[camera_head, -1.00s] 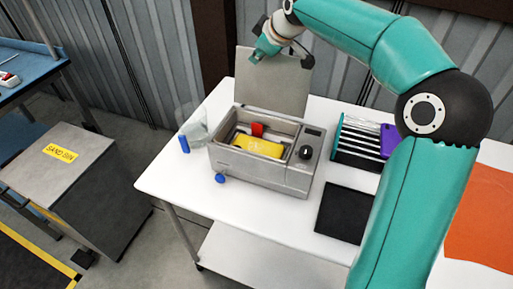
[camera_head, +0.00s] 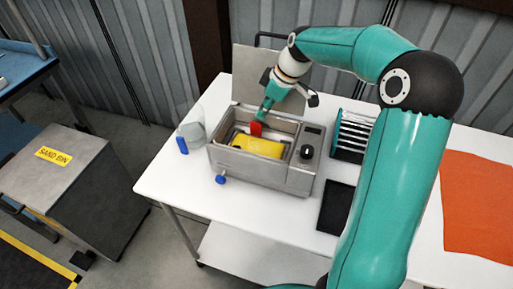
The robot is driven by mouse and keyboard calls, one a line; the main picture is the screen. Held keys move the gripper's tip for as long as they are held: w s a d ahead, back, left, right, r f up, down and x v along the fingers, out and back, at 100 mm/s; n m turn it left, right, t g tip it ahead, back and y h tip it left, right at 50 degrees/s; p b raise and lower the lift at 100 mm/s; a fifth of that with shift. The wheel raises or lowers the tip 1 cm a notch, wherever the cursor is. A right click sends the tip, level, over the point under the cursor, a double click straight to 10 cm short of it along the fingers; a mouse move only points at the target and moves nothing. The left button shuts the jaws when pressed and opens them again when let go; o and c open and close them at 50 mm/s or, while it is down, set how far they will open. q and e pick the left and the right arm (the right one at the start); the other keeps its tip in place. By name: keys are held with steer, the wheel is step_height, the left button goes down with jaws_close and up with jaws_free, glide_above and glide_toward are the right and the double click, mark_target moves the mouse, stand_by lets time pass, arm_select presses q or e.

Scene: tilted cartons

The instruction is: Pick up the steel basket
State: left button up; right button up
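The steel basket (camera_head: 237,137) sits down inside the open tank of a grey bench-top bath (camera_head: 245,163) on the white table. Only part of it shows, around a yellow piece (camera_head: 258,146). A red piece (camera_head: 256,129) stands up at the basket's far side. My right gripper (camera_head: 263,117) points down just above and behind the red piece, and its tip overlaps it in the picture. I cannot tell whether they touch or whether the fingers are open. My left gripper is out of view.
The bath's raised lid (camera_head: 247,78) stands behind the gripper. A control knob (camera_head: 307,151) is on its right. A rack (camera_head: 352,132), a black mat (camera_head: 336,205) and an orange sheet (camera_head: 475,205) lie to the right. A clear container (camera_head: 193,133) stands at left.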

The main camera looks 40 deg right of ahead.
mark_target(257, 125)
steer(key=shift+x, duration=0.95)
steer(key=x, duration=0.1)
steer(key=p+x, duration=0.1)
steer(key=x, duration=0.2)
steer(key=shift+s+f+p, duration=0.2)
steer(key=shift+s+p, duration=0.05)
steer(key=shift+p, duration=0.05)
steer(key=shift+w+a+f, duration=0.1)
steer(key=shift+w+f, duration=0.1)
steer(key=shift+f, duration=0.4)
jaws_close()
steer(key=shift+r, duration=0.2)
